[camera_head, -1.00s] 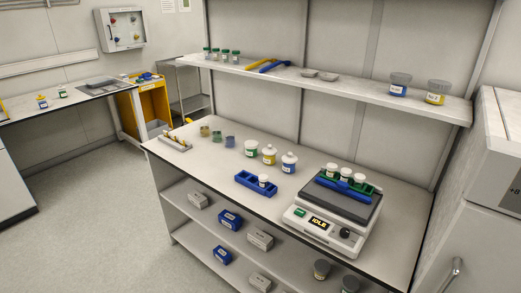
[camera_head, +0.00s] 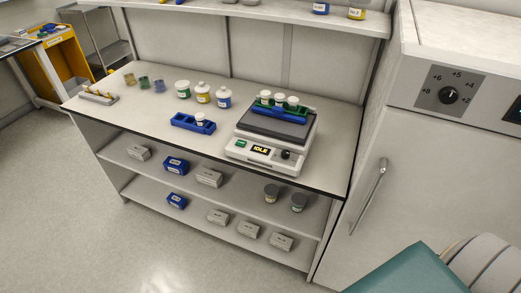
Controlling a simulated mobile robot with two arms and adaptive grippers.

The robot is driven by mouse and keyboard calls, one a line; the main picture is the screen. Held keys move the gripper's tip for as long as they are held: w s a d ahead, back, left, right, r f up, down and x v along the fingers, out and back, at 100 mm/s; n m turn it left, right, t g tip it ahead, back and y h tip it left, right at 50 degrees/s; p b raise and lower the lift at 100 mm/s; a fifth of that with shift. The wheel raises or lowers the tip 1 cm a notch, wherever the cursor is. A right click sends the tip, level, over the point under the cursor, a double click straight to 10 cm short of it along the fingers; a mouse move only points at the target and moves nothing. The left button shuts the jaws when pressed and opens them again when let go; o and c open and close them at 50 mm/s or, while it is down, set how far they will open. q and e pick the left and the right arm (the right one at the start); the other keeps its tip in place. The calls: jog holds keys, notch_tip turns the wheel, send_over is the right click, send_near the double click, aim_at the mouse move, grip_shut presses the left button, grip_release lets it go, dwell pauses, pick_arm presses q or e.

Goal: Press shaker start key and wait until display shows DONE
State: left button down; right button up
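The shaker (camera_head: 272,138) stands at the right end of the bench, a white box with a dark platform. Its display (camera_head: 261,150) reads IDLE. A green key (camera_head: 241,143) sits left of the display and a dark knob (camera_head: 286,155) sits right of it. On the platform a green and blue rack (camera_head: 281,113) holds several white-capped vials. Neither gripper is in view. A teal and pale grey piece at the lower right corner appears to be part of my own arm.
A blue rack (camera_head: 194,124) with one vial and several jars (camera_head: 203,92) stand left of the shaker. A white cabinet (camera_head: 385,165) with a handle and dial stands close on the right. The floor (camera_head: 150,235) in front is clear.

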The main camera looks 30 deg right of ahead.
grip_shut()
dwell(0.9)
